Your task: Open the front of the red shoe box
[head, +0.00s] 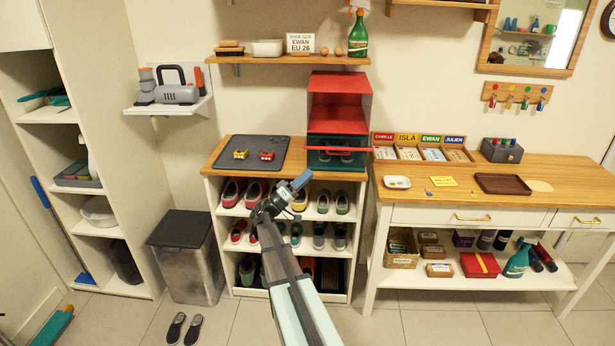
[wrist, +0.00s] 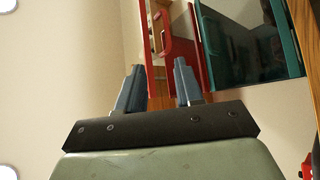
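The red shoe box (head: 338,84) stands on top of a teal shoe box (head: 316,159) on the cubby's wooden top. Its front looks open in the head view, with a red, seemingly empty inside. A red bar (head: 337,149) crosses in front of the teal box; I cannot tell for sure whether it is the edge of the lowered front. My gripper (head: 303,181) is below and left of the boxes, apart from them. In the wrist view its blue fingers (wrist: 158,90) are spread with nothing between them. Red parts (wrist: 185,50) and the teal box (wrist: 291,30) show beyond them.
A dark tray (head: 250,160) with small toy-like shoes lies left of the boxes. The cubby (head: 208,195) below holds several pairs of shoes. A wall shelf (head: 290,60) hangs above. A wooden-topped desk (head: 440,196) stands close on the right.

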